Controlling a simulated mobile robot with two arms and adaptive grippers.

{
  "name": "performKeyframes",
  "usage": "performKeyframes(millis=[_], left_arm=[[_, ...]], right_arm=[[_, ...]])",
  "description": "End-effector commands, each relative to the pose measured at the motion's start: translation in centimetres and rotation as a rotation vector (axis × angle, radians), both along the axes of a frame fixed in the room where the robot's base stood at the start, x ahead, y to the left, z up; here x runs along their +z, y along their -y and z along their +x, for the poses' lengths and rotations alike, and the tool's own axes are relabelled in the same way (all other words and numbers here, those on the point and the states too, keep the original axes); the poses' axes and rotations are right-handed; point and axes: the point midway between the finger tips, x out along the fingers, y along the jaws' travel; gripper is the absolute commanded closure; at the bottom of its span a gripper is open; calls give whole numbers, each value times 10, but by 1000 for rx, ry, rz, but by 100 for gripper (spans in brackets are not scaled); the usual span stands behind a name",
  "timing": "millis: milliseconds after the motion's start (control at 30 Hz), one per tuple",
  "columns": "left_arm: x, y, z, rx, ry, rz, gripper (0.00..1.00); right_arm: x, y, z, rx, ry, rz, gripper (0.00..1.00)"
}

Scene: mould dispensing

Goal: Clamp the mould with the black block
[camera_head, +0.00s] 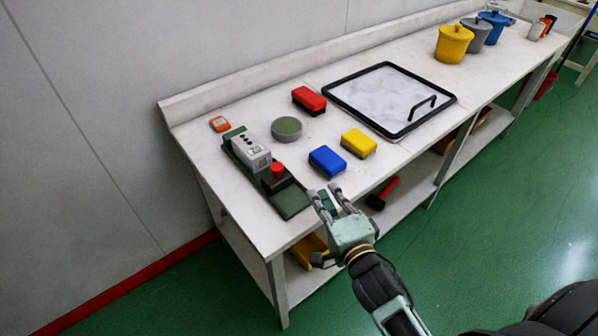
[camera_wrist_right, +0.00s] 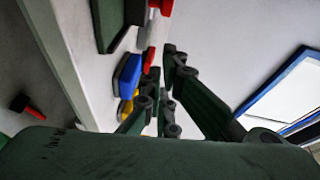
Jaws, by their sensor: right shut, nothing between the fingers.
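The mould (camera_head: 250,152), a pale grey block with dark round holes on top, sits on a long dark green base plate (camera_head: 292,204) at the left end of the workbench. The black block (camera_head: 274,184) with a red knob (camera_head: 277,169) stands on the same plate, close to the mould's near end; I cannot tell whether they touch. My right gripper (camera_head: 324,191) is shut and empty, beyond the bench's front edge near the plate's near end. The plate also shows in the right wrist view (camera_wrist_right: 106,24), partly cut off. My left gripper is not in view.
Blue (camera_head: 327,160), yellow (camera_head: 358,143) and red (camera_head: 309,100) blocks and a green-grey disc (camera_head: 286,129) lie right of the plate. An orange item (camera_head: 219,124) lies behind it. A black-rimmed tray (camera_head: 334,98) and several pots stand further right. A lower shelf holds tools.

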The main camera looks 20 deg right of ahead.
Motion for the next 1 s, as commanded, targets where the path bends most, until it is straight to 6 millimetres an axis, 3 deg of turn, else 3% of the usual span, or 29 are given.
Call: performKeyframes(millis=[200, 400, 600, 1000], left_arm=[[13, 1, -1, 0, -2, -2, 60], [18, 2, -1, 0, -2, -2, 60], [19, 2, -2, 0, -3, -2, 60], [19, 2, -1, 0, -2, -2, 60]], right_arm=[[-1, -1, 50, 0, 1, -4, 100], [-7, -18, 77, 1, -1, 1, 100], [-10, -29, 88, 0, -1, 0, 100], [-11, -31, 90, 0, -1, -1, 100]])
